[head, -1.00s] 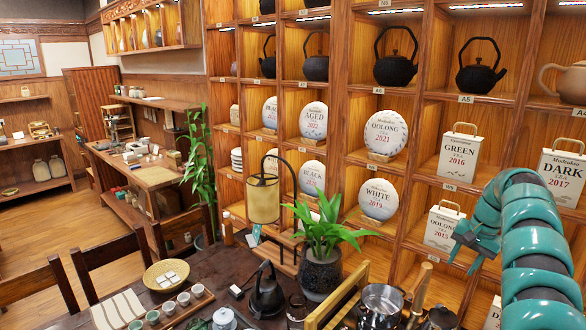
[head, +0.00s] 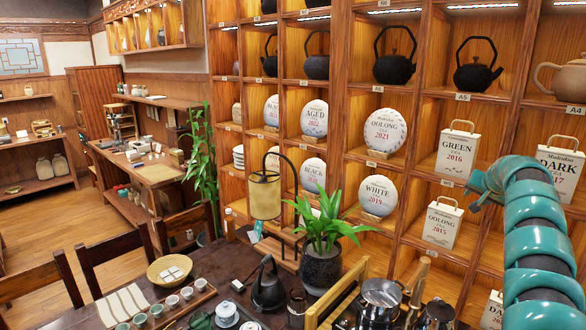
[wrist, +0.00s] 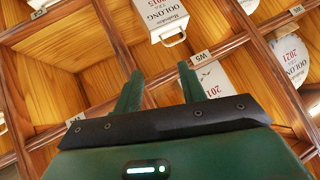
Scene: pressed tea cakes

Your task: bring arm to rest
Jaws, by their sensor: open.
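My arm (head: 535,235) bends up at the right of the head view, in front of the shelf. My gripper (head: 478,190) is at its left end, beside the Oolong 2015 tin (head: 442,224) and just below the Green 2016 tin (head: 457,153) in the picture. In the wrist view my gripper (wrist: 159,78) has its two green fingers apart with nothing between them. An Oolong tin (wrist: 158,18) shows beyond the fingertips there. The arm hides part of the Dark 2017 tin (head: 560,160).
The wooden shelf (head: 425,150) holds round tea cakes, tins and black kettles close to my gripper. A dark table (head: 225,270) below carries a plant (head: 325,225), a lamp (head: 265,195), pots and cups. Open floor (head: 40,230) lies at the far left.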

